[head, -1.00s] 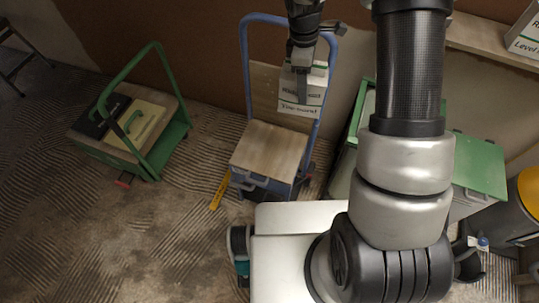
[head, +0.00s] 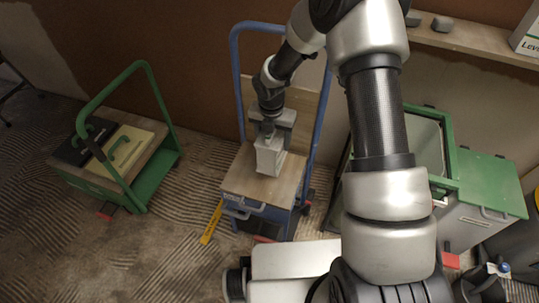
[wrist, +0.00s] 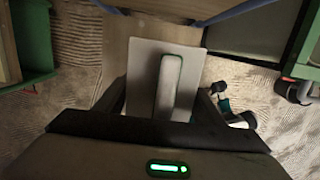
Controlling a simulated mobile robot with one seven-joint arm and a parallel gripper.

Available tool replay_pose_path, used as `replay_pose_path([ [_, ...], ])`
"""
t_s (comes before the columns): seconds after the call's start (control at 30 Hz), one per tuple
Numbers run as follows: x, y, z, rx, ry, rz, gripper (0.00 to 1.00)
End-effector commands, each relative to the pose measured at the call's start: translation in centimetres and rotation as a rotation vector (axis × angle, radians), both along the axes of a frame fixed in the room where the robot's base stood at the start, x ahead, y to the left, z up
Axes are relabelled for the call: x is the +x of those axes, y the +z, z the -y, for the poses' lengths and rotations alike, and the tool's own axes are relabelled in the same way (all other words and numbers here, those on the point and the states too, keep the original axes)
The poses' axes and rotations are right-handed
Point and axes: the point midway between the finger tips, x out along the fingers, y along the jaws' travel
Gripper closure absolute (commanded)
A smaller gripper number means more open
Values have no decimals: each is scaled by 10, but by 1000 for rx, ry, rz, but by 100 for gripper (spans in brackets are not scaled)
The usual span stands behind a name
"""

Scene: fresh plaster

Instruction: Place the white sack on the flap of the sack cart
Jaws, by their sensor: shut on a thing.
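The white sack (head: 269,162) is held upright below my gripper (head: 271,138) in the head view. In the wrist view the sack (wrist: 141,70) shows from above, a pale rectangle with a white, green-edged strip down its middle, between the fingers of my gripper (wrist: 164,100). My gripper is shut on it. The sack cart (head: 238,95) has a blue tubular frame and a wooden flap (head: 244,186). The sack is over the back middle part of the flap. I cannot tell whether its bottom touches the wood.
A green cart (head: 168,115) with a black case (head: 72,150) and a cream case (head: 137,145) stands at left. Green-lidded grey bins (head: 487,185) stand at right, below a wall shelf (head: 470,40). A yellow level (head: 211,223) lies beside the sack cart. The flap's front is bare.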

Motion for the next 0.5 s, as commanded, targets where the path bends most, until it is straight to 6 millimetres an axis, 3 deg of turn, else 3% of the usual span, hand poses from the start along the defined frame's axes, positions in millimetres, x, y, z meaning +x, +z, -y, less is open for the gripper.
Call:
replay_pose_path([
  [0.2, 1, -38, -1, 0, -1, 1, 100],
  [0.5, 1, -63, 0, 1, -3, 2, 100],
])
